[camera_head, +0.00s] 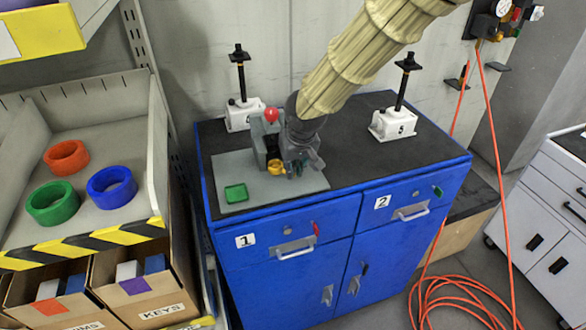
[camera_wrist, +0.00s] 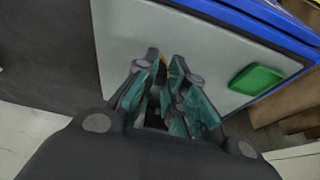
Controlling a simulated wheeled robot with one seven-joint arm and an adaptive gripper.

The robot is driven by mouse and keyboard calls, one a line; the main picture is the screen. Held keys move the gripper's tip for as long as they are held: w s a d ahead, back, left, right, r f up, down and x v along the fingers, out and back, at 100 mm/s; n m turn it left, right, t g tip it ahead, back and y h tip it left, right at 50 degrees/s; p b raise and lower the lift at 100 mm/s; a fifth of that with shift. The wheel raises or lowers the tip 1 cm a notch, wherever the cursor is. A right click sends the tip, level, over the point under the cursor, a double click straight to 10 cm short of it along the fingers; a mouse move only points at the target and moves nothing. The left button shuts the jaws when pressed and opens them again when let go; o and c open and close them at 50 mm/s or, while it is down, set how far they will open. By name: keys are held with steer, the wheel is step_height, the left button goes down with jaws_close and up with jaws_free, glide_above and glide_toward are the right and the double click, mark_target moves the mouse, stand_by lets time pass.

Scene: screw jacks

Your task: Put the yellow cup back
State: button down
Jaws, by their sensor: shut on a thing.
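The yellow cup (camera_head: 277,167) shows as a small yellow shape low beside the grey block-like fixture (camera_head: 260,140) on the cabinet top. My gripper (camera_head: 297,165) reaches down from above at its right side. In the wrist view, my gripper's teal-sided fingers (camera_wrist: 164,62) are close together, with a sliver of the yellow cup (camera_wrist: 162,71) between their tips. The fingers are shut on it. Most of the cup is hidden by the fingers and the fixture. I cannot tell whether it touches the grey plate (camera_head: 222,168).
A green dish (camera_head: 235,192) lies on the plate. A red ball (camera_head: 271,115) tops the fixture. Two white screw jacks (camera_head: 240,115) (camera_head: 392,123) stand on the blue cabinet (camera_head: 285,220). A tray (camera_head: 95,110) at left holds orange, green and blue rings. An orange hose (camera_head: 485,130) hangs right.

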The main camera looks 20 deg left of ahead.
step_height(320, 180, down, 2)
steer(key=shift+a+f+p, duration=0.1)
steer(key=shift+f+p, duration=0.05)
steer(key=shift+p, duration=0.15)
steer(key=shift+f, duration=0.15)
steer(key=c, duration=1.5)
jaws_free()
steer(key=shift+o, duration=0.2)
steer(key=shift+r, duration=0.5)
steer(key=b+v, duration=0.3)
steer(key=v, duration=0.8)
steer(key=shift+s+r, duration=0.15)
steer(key=shift+s, duration=0.05)
